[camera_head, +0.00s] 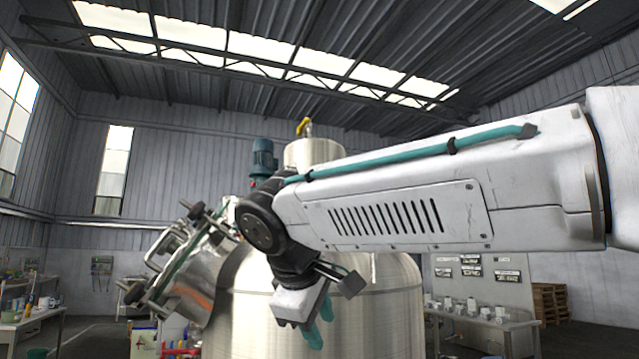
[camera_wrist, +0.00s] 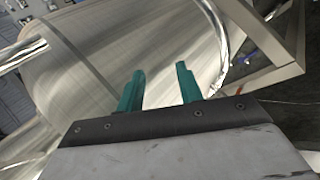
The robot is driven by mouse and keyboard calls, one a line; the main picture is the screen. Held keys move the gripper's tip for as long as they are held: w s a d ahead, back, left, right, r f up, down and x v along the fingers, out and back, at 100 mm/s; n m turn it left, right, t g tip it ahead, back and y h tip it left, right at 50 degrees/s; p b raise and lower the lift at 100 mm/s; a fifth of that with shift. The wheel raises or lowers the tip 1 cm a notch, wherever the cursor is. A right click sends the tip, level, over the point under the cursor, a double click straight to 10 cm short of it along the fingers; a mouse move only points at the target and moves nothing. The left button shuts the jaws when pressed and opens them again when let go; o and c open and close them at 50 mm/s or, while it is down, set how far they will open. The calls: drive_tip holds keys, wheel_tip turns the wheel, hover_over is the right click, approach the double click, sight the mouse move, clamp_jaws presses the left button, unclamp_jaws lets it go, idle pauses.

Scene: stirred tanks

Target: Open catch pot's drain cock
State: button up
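My gripper (camera_head: 321,322) hangs low in front of a large brushed-steel tank (camera_head: 392,300), its teal fingers pointing down. In the wrist view the two fingers (camera_wrist: 160,74) stand apart with nothing between them, over a curved steel surface (camera_wrist: 110,55). A smaller steel vessel (camera_head: 312,152) with a yellow handle (camera_head: 304,127) shows above my arm. I cannot tell whether it is the catch pot. I cannot make out a drain cock in either view. My arm hides much of the tank top.
A tilted steel lid or hatch (camera_head: 180,262) with clamps juts out at the tank's left. A blue-green motor (camera_head: 263,158) stands behind my arm. A workbench (camera_head: 28,318) is at left, another table (camera_head: 480,318) at right. In the wrist view a metal frame (camera_wrist: 275,75) lies at right.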

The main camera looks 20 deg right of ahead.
drive_tip(key=w+a+r+n+t+h, duration=0.1)
drive_tip(key=w+r+t+h, duration=0.2)
drive_tip(key=r, duration=1.1)
drive_tip(key=w+r+n+t+h, duration=0.1)
drive_tip(key=w+r+t+h, duration=0.15)
drive_tip(key=r, duration=1.05)
drive_tip(key=shift+h, duration=0.25)
drive_tip(key=x, duration=0.6)
drive_tip(key=shift+w+d+f, duration=0.1)
drive_tip(key=shift+w+d, duration=0.1)
drive_tip(key=shift+w, duration=0.1)
drive_tip(key=shift+c, duration=0.4)
clamp_jaws()
